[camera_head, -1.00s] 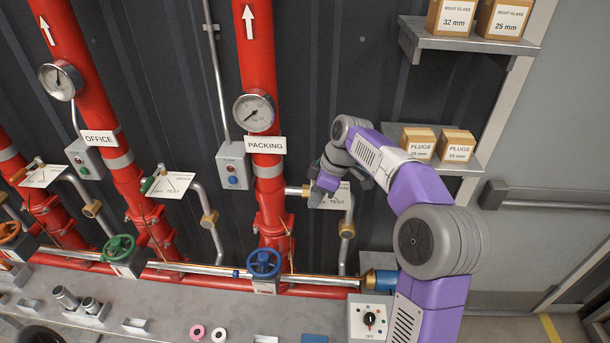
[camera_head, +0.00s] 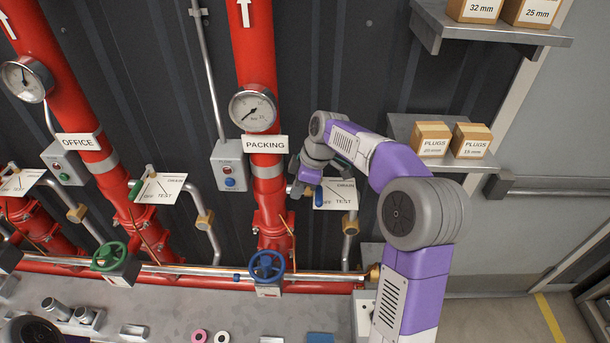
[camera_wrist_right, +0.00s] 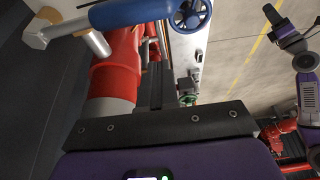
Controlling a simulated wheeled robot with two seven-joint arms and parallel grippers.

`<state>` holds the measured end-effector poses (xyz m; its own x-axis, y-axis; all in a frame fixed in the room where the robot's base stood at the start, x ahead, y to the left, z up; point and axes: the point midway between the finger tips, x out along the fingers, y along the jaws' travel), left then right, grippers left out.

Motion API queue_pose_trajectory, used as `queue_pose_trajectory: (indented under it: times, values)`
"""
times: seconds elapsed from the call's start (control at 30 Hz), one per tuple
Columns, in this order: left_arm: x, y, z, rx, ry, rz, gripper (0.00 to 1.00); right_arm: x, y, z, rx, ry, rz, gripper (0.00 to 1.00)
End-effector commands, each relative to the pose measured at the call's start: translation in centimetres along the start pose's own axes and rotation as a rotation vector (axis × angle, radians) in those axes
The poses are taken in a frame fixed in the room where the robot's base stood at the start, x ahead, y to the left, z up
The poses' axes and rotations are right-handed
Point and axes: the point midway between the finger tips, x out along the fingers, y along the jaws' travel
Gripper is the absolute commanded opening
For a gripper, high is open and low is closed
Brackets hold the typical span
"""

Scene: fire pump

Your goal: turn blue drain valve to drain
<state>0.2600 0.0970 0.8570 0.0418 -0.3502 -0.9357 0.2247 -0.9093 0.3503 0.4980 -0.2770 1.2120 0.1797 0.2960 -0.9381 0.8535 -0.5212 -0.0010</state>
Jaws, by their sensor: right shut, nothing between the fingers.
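The blue drain valve handle (camera_head: 319,196) sits at the left part of the white OFF/TEST/DRAIN plate (camera_head: 341,192), right of the PACKING riser. It hangs roughly downward, toward the OFF mark. My right gripper (camera_head: 308,180) is shut and empty, close beside the upper end of the handle; contact cannot be told. In the right wrist view the blue handle (camera_wrist_right: 135,12) crosses the top edge, beyond the dark gripper body (camera_wrist_right: 160,125); the fingertips are not clear there. My left arm shows at the right of that view, with what looks like its gripper (camera_wrist_right: 285,32), jaws unclear.
A blue handwheel (camera_head: 267,266) and a green handwheel (camera_head: 110,256) stand on the horizontal pipe below. The PACKING riser (camera_head: 257,60) is left of the gripper. A silver test pipe (camera_head: 351,235) drops from the plate. A shelf with PLUGS boxes (camera_head: 433,139) is at right.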

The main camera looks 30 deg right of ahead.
Motion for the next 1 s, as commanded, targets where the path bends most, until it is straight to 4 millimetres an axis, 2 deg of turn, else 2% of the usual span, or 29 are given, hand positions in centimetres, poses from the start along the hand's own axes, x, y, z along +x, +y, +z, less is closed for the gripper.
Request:
queue_pose_trajectory:
  times: [0.03,0.1,0.23,0.77,1.0]
  values:
    - [-0.2,0.1,0.0,0.0,0.0,0.0,0.43,-0.5,0.1,1.2,0.006,-0.001,0.003,0.0]
    - [-0.3,0.1,0.0,0.0,0.0,0.0,0.43,-0.7,0.1,2.2,0.005,-0.001,0.004,0.0]
    - [-0.4,0.1,0.0,0.0,0.0,0.0,0.43,-0.8,0.1,3.4,0.004,-0.001,0.003,0.0]
    - [-0.4,0.2,0.0,0.0,0.0,0.0,0.43,-1.0,0.1,4.1,-0.001,0.0,0.001,0.0]
    - [-0.6,0.2,0.0,0.0,0.0,0.0,0.43,-1.6,0.3,5.7,-0.037,-0.001,-0.012,0.0]
